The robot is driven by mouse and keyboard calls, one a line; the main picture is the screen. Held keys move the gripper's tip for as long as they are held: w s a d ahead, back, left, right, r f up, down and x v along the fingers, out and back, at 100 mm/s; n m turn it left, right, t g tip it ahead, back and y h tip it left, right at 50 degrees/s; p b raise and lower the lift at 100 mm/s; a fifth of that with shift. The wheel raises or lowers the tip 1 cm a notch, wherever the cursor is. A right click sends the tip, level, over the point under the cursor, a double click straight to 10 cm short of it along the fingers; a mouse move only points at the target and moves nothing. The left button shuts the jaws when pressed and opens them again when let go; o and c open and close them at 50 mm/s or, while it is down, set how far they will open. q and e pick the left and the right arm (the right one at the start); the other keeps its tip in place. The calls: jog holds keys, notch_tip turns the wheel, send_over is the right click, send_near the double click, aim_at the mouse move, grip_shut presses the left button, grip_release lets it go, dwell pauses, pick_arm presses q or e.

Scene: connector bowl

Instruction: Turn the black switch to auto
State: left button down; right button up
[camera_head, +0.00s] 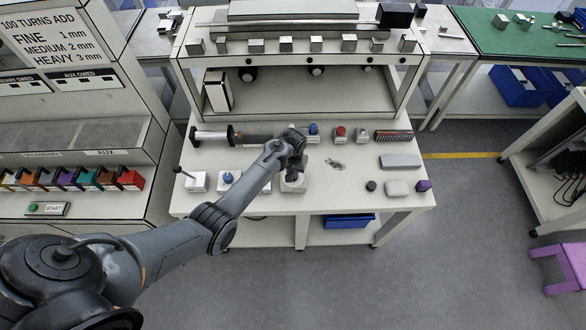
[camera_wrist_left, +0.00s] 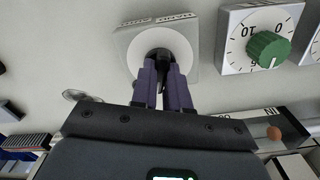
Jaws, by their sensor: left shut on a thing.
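The black switch (camera_wrist_left: 158,54) is a round black knob on a white square base (camera_wrist_left: 128,42), seen in the left wrist view. In the head view my left gripper (camera_head: 294,174) comes down over the white base (camera_head: 292,185) at the table's front middle. My right gripper is not in view.
A green dial (camera_wrist_left: 268,50) with numbers sits right of the switch in the wrist view. On the table (camera_head: 350,195) are a red button (camera_head: 340,132), a blue button (camera_head: 313,129), a grey box (camera_head: 400,161) and a purple block (camera_head: 424,185). A shelf rack stands behind.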

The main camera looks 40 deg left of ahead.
pick_arm(q)
jog(key=m+p, duration=0.1)
jog(key=m, duration=0.2)
jog(key=shift+r, duration=0.1)
jog(key=shift+m+p, duration=0.5)
jog(key=shift+m, duration=0.4)
jog(key=c, duration=1.1)
grip_release()
jog(key=shift+r, duration=0.4)
notch_tip(320, 180, up, 10)
jog(key=shift+f+p, duration=0.1)
jog(key=shift+p, duration=0.95)
